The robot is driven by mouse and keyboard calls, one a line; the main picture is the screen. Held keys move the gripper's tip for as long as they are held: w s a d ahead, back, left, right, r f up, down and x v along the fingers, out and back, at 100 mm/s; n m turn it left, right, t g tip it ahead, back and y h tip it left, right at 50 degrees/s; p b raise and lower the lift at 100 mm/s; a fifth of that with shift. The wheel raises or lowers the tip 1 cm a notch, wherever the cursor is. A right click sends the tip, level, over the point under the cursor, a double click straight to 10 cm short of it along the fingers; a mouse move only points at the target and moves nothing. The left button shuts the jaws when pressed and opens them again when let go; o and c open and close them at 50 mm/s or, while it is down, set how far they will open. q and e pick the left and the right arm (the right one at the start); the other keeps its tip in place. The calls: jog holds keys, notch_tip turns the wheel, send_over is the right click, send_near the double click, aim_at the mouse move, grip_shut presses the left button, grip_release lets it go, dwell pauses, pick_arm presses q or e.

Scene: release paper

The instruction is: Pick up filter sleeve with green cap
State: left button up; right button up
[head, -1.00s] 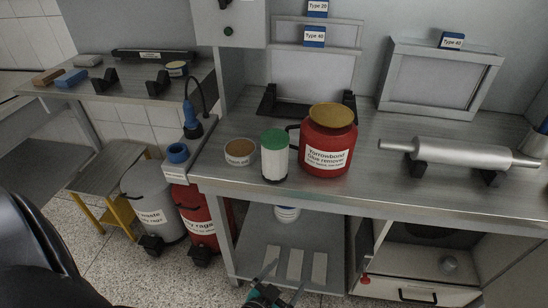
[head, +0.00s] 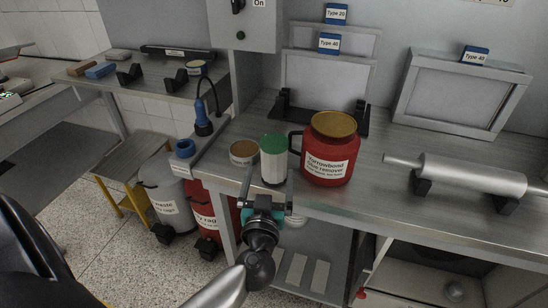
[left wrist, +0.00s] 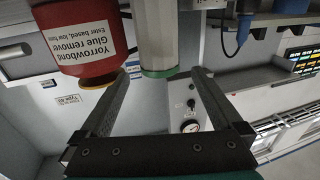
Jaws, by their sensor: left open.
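The filter sleeve (head: 273,166), a white cylinder with a green cap (head: 272,142), stands upright near the front edge of the metal bench (head: 350,208). My left gripper (head: 267,182) is open and empty just in front of it, its two fingers pointing toward it. In the left wrist view, which looks upside down, the sleeve (left wrist: 158,35) shows between and beyond the open fingers (left wrist: 162,72), with its green cap at the lower end. I cannot tell whether the fingers reach around it. My right gripper is not in view.
A red glue remover container (head: 329,155) stands close on the sleeve's right and also fills the upper left of the left wrist view (left wrist: 75,40). A brown-topped tin (head: 243,154) stands close on its left. A metal roller (head: 470,175) rests on the bench at right.

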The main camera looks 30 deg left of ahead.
aim_at(273, 160)
pick_arm(q)
jog(key=x, duration=0.4)
jog(key=shift+w+a+b, duration=0.15)
jog(key=shift+w+b, duration=0.15)
jog(key=shift+b, duration=0.1)
jog(key=b+x, duration=0.2)
jog(key=x, duration=0.2)
jog(key=shift+w+f, duration=0.1)
jog(key=shift+f, duration=0.05)
jog(key=shift+w+a, duration=0.25)
jog(key=shift+w, duration=0.3)
jog(key=c, duration=1.5)
